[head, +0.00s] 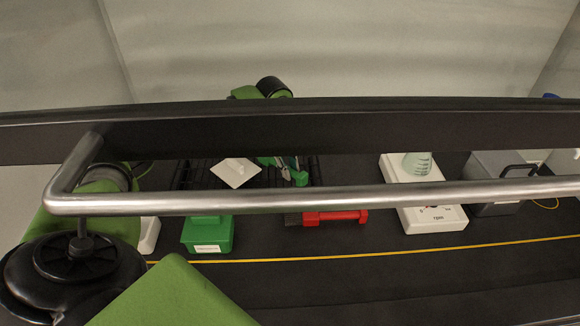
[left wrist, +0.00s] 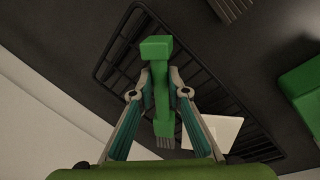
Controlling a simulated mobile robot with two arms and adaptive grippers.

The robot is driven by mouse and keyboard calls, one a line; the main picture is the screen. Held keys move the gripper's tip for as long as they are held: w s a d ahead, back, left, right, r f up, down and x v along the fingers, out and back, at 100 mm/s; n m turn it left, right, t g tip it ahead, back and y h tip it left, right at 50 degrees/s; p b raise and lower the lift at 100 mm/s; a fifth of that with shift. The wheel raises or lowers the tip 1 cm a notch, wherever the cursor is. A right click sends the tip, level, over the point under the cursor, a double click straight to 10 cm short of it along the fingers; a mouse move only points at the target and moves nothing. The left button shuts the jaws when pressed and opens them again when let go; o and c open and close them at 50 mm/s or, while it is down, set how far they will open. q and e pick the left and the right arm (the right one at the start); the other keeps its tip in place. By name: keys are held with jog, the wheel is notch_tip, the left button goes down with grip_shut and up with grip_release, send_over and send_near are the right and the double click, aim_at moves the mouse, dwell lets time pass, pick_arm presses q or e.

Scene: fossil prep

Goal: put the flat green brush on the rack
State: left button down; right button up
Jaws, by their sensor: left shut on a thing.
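The flat green brush (left wrist: 161,100) is between the fingers of my left gripper (left wrist: 160,77) in the left wrist view. Its block-like green end points away from the wrist and its pale bristles point back toward it. In the head view the left gripper (head: 287,168) and the brush (head: 300,178) show at the centre, partly behind a metal bar. The black wire rack (head: 190,176) lies beneath them; its grid (left wrist: 118,50) also spreads below the brush in the left wrist view. I cannot tell whether the brush touches the rack. My right gripper is not in view.
A white square plate (head: 235,173) lies on the rack. A green box (head: 207,236) and a red object (head: 335,217) are in front. A white device (head: 425,213) with a flask and a grey box (head: 495,185) stand right. A metal bar (head: 330,200) crosses the head view.

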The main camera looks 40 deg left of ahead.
pick_arm(q)
jog(key=shift+f, duration=0.6)
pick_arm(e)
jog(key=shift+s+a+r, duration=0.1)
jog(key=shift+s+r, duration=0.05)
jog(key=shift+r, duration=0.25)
pick_arm(q)
jog(key=shift+f, duration=0.1)
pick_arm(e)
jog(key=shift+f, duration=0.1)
pick_arm(q)
jog(key=c, duration=2)
grip_release()
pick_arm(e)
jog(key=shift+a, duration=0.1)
pick_arm(q)
jog(key=shift+o, duration=0.2)
